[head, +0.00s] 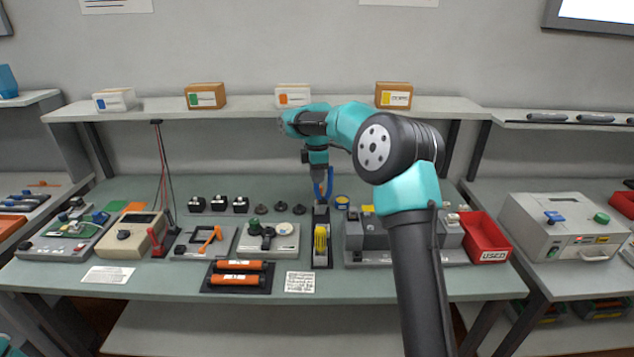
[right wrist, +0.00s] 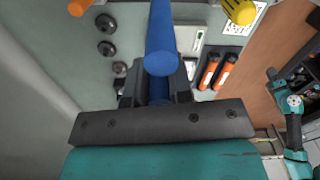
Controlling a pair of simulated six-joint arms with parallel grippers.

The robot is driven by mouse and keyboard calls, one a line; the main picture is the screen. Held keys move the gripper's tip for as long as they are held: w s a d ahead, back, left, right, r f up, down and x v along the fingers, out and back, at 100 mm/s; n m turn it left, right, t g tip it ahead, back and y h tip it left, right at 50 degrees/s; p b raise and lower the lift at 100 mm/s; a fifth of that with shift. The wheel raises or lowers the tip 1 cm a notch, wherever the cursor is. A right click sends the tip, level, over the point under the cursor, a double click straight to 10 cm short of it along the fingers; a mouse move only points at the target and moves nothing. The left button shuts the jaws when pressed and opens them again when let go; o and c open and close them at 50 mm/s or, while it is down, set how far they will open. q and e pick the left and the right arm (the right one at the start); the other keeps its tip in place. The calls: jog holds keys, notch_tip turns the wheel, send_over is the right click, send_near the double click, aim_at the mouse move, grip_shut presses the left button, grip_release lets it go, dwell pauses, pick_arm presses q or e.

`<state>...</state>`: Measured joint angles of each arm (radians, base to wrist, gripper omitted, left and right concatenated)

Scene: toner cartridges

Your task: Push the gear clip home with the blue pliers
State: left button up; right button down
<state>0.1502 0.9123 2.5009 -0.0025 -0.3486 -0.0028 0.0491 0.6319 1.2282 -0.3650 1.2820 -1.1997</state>
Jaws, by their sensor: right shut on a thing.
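My right gripper (head: 321,175) is shut on the blue pliers (head: 329,186). They point downward over the far end of a dark narrow rack (head: 321,213); I cannot tell whether they touch it. In the right wrist view the blue handle (right wrist: 161,38) sits between the fingers (right wrist: 158,88). A pale block (head: 285,242) left of the rack carries a green knob and a black part (head: 268,234), possibly the gear clip; its seating is too small to tell. My left arm shows at the right edge of the right wrist view, with its gripper too small to read.
Yellow-handled pliers (head: 320,240) lie in the rack. Several dark gears (head: 281,207) stand behind the block. Orange cartridges (head: 239,279) lie in front. A grey machine (head: 372,242) and a red USED bin (head: 485,237) stand to the right. The table's front strip is mostly clear.

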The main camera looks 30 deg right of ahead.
jog(key=shift+a, duration=0.1)
dwell(0.4)
jog(key=s+a+r+n, duration=0.1)
jog(key=s+a+n, duration=0.1)
jog(key=a+n, duration=0.7)
jog(key=s+a+r+n, duration=0.1)
jog(key=a+r+n, duration=0.1)
jog(key=a+n, duration=0.7)
jog(key=a, duration=0.2)
jog(key=shift+s+a+r, duration=0.25)
jog(key=shift+s+a, duration=0.1)
jog(key=shift+a, duration=0.05)
notch_tip(320, 180, down, 9)
dwell(0.4)
jog(key=shift+w+d, duration=0.45)
jog(key=shift+w, duration=0.25)
dwell(0.9)
jog(key=shift+s+a, duration=0.15)
jog(key=shift+s, duration=0.05)
dwell(0.5)
jog(key=shift+r, duration=0.1)
